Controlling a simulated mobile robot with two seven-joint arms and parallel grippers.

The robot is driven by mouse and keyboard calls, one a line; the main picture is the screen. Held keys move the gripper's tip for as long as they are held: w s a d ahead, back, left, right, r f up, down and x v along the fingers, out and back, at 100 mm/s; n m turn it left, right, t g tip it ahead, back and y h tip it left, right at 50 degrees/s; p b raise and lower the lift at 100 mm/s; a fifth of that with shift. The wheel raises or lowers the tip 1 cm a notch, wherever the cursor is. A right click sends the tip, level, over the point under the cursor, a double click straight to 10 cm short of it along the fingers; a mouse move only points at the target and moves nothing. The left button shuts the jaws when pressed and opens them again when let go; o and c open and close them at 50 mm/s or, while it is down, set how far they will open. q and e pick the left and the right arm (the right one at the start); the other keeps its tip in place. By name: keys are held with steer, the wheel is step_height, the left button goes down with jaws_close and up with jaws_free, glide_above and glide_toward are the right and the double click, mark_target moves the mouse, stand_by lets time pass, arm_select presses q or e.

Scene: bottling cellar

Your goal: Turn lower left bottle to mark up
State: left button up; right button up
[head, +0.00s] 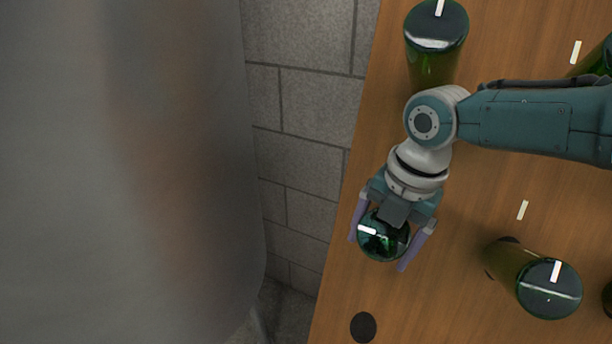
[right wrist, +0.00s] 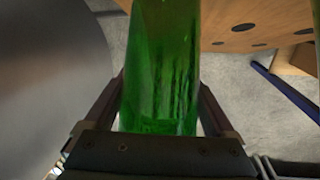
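The lower left bottle (head: 384,250) is dark green and sits base-outward in the wooden board. The white mark (head: 367,230) on its base lies nearly level, on the left side of the base. My right gripper (head: 380,254) reaches down over it, with one finger along each side and little or no gap. In the right wrist view the green bottle (right wrist: 163,70) fills the space between the fingertips, so the gripper looks shut on it. My left gripper is not in view.
The upper left bottle (head: 436,40) and lower right bottle (head: 548,298) have near-upright marks. White ticks (head: 522,210) show on the wooden board (head: 470,215). A dark hole (head: 363,327) is below. A grey tank (head: 120,170) stands left, before a block wall (head: 305,110).

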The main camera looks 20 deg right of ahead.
steer(key=c, duration=0.7)
steer(key=shift+c, duration=0.2)
